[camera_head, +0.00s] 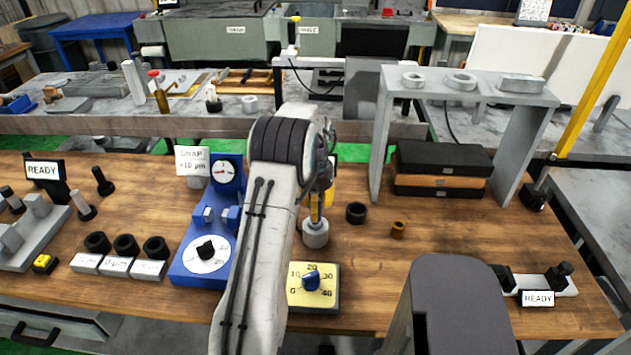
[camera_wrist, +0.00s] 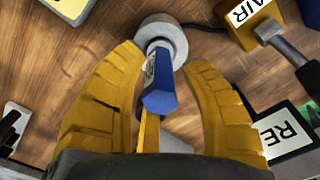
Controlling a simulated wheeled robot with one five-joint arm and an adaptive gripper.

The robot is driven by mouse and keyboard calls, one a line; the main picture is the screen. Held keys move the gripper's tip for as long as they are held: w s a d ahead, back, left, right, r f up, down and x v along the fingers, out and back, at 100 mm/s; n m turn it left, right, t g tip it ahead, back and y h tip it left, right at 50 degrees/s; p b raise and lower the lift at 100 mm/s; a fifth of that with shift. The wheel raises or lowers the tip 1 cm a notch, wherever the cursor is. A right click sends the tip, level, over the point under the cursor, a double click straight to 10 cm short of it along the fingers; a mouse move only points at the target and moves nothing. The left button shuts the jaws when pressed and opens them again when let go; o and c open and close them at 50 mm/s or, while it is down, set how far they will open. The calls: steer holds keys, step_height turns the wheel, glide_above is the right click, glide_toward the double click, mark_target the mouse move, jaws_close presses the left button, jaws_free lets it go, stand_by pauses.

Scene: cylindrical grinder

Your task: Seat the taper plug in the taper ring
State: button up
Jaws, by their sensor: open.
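A blue-handled plug (camera_wrist: 160,88), which looks like the taper plug, stands between my gripper's fingers in the wrist view. Its far end meets a pale grey ring (camera_wrist: 178,38), which looks like the taper ring. I cannot tell how deep the plug sits in it. The ring (camera_head: 316,237) also shows on the wooden bench in the head view, right of my arm. My gripper (camera_wrist: 168,75) has its yellow fingers spread on both sides of the plug, with a gap on each side. In the head view my arm partly hides the gripper and plug.
A yellow dial block (camera_head: 312,289) lies in front, a blue gauge stand (camera_head: 207,250) to the left. Stacked cases (camera_head: 443,168) stand behind under a grey bridge (camera_head: 470,88).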

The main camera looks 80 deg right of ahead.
step_height(320, 180, up, 11)
steer(key=shift+f, duration=0.1)
steer(key=shift+r, duration=0.25)
